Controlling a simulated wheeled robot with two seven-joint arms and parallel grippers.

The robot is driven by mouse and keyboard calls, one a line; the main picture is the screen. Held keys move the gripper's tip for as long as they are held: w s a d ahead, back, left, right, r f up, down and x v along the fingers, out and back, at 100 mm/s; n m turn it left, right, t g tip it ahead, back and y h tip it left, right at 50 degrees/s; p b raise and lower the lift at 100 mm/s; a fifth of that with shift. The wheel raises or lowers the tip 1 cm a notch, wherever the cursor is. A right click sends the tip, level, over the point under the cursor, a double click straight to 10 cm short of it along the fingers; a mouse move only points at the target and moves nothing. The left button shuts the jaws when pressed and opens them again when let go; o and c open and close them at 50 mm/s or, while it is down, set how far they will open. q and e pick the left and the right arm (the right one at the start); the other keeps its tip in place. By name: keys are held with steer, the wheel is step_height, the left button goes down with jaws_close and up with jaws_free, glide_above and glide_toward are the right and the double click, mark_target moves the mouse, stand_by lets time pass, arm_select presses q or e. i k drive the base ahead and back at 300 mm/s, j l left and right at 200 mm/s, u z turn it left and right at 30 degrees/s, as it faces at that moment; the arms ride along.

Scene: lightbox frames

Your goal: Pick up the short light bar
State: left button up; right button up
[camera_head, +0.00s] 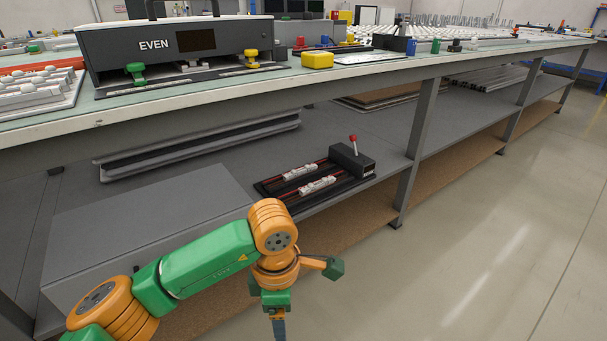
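I cannot surely tell which thing is the short light bar. Two short whitish bars, a rear one (299,172) and a front one (317,185), lie on a black fixture (273,187) with red rods on the lower shelf. My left arm comes in from the lower left, in front of the shelf. My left gripper (278,326) points down at the bottom edge, apart from the fixture, and is partly cut off. Its fingers do not show clearly enough to tell open from shut. My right gripper is out of view.
The fixture has a dark grey block with a red-knobbed lever (353,145). A long grey bar (200,143) lies behind it on the lower shelf (385,125). The bench top (250,88) overhangs, bearing a grey EVEN box (155,50). A bench leg (421,120) stands right; floor there is clear.

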mark_target(324, 182)
steer(key=i+l+u, duration=0.6)
steer(key=i+l, duration=0.3)
steer(key=i+l+u, duration=0.35)
steer(key=l, duration=0.3)
steer(key=i+l, duration=0.15)
steer(key=l, duration=0.25)
steer(key=i+l+u, duration=0.15)
steer(key=l, duration=0.25)
steer(key=k+j, duration=0.15)
